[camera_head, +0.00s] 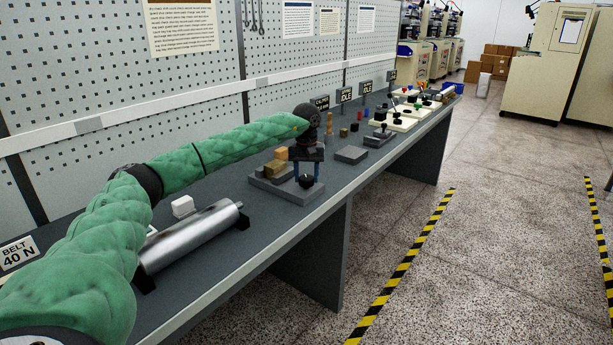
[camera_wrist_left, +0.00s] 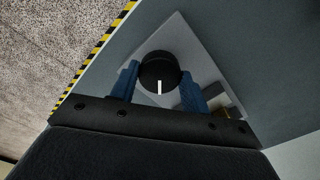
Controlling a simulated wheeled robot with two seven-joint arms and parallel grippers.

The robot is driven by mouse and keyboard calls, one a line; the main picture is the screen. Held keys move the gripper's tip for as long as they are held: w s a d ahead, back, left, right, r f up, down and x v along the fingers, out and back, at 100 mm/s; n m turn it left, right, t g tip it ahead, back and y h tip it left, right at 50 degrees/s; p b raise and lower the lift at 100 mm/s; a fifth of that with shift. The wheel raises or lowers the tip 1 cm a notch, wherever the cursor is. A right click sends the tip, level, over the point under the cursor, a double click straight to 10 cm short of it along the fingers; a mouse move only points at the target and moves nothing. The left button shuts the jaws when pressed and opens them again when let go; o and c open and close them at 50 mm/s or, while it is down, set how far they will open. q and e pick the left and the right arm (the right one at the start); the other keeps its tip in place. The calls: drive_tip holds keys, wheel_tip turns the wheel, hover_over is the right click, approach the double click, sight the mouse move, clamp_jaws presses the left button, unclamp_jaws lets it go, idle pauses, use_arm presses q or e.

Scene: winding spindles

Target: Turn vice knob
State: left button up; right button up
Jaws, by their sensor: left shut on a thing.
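The vice knob (camera_wrist_left: 158,72) is a round black knob with a white mark, seen from above in the left wrist view. In the head view the black knob (camera_head: 305,181) sits low at the front of the vice (camera_head: 290,192), a grey base with wooden blocks on it. My left gripper (camera_head: 307,176) reaches down from above. Its two blue fingers stand on either side of the knob, and it is shut on the knob in the left wrist view (camera_wrist_left: 158,85). My right gripper is in neither view.
A steel roller (camera_head: 190,236) lies on the bench (camera_head: 250,262) nearer to me, below my left arm. A grey block (camera_head: 351,154) and several small parts stand farther along the bench. A pegboard wall (camera_head: 120,110) rises behind. The floor on the right is clear.

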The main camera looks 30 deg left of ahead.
use_arm(q)
drive_tip(key=shift+w+r, duration=0.1)
drive_tip(key=shift+r, duration=0.1)
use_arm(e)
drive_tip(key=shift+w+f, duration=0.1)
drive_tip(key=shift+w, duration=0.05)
use_arm(q)
drive_tip(key=o, duration=1)
drive_tip(key=shift+f, duration=0.1)
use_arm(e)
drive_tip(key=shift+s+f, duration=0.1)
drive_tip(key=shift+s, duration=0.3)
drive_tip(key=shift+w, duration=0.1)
